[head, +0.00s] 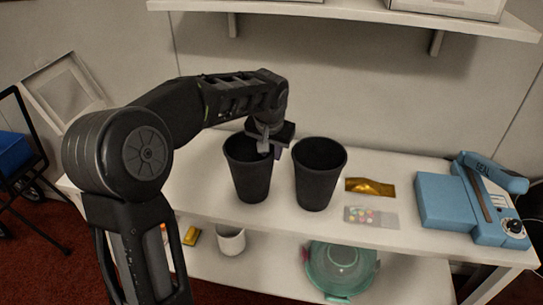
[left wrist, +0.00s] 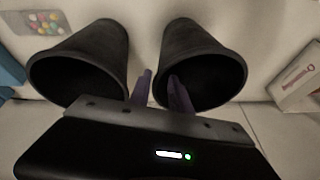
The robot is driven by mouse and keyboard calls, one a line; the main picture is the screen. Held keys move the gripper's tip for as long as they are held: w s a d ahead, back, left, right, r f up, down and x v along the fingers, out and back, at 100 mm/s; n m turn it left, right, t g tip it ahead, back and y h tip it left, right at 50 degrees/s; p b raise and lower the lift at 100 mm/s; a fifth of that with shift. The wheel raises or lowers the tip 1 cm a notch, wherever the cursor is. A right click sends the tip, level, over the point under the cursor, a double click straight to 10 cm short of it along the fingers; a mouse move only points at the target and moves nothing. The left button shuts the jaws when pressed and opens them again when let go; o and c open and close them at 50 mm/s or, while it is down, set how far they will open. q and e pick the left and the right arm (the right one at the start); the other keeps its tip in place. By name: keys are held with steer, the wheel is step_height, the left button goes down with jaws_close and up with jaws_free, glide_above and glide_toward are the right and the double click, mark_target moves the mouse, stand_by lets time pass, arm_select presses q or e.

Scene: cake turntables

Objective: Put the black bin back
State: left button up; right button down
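Two black bins stand side by side on the white shelf top (head: 400,228) in the head view: a left bin (head: 251,182) and a right bin (head: 316,185). My left gripper (head: 269,150) is over the right side of the left bin's rim. In the left wrist view the left bin (left wrist: 205,45) is at right and the right bin (left wrist: 92,50) at left. The left gripper's fingers (left wrist: 160,88) are apart, one over the bin's mouth and one outside, between the bins. The left bin looks upright. My right gripper is not in view.
A gold packet (head: 370,187) and a sheet of coloured dots (head: 371,217) lie right of the bins. A blue device (head: 445,203) stands further right. A wall shelf (head: 350,10) hangs above. Below are a white cup (head: 231,241) and a teal container (head: 340,268).

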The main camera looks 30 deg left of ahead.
arm_select(q)
steer(key=v, duration=0.9)
steer(key=shift+w+d, duration=0.1)
